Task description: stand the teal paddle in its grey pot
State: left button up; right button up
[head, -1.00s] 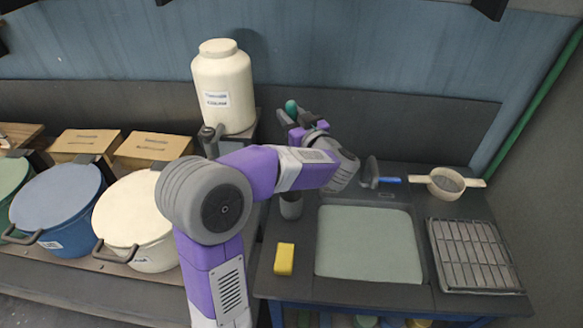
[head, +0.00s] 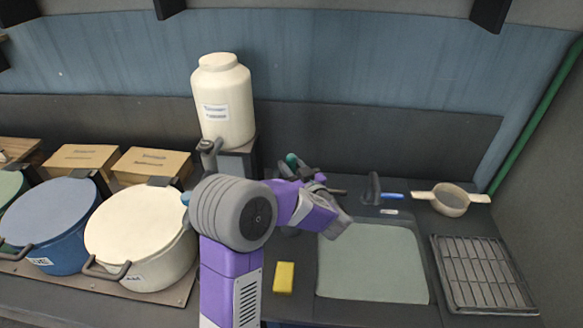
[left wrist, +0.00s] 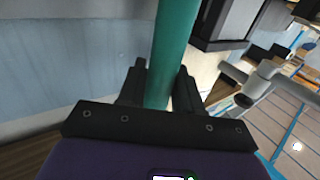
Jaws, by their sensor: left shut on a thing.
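The teal paddle shows as a small teal tip (head: 291,160) above my left gripper (head: 297,171) in the head view. In the left wrist view its teal shaft (left wrist: 172,45) runs up between the two dark fingers of the left gripper (left wrist: 162,78), which is shut on it. The paddle's lower part is hidden by my gripper and arm. The grey pot (head: 290,232) is almost fully hidden behind my left arm, with only a dark sliver showing, so I cannot tell whether the paddle is in it. My right gripper is not in view.
A white jar (head: 224,110) stands behind left of the gripper. A yellow sponge (head: 284,278) lies left of the pale green basin (head: 372,262). A blue-handled brush (head: 376,192), a strainer (head: 450,203) and a rack (head: 483,275) are to the right. Large lidded pots (head: 140,235) stand left.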

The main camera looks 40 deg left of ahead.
pick_arm(q)
jog(key=shift+f, duration=0.15)
jog(key=o, duration=1)
jog(key=shift+o, duration=0.2)
jog(key=shift+d+r, duration=0.1)
jog(key=shift+r, duration=0.15)
jog(key=v, duration=1.2)
jog(key=shift+p, duration=0.3)
jog(key=shift+f, duration=0.15)
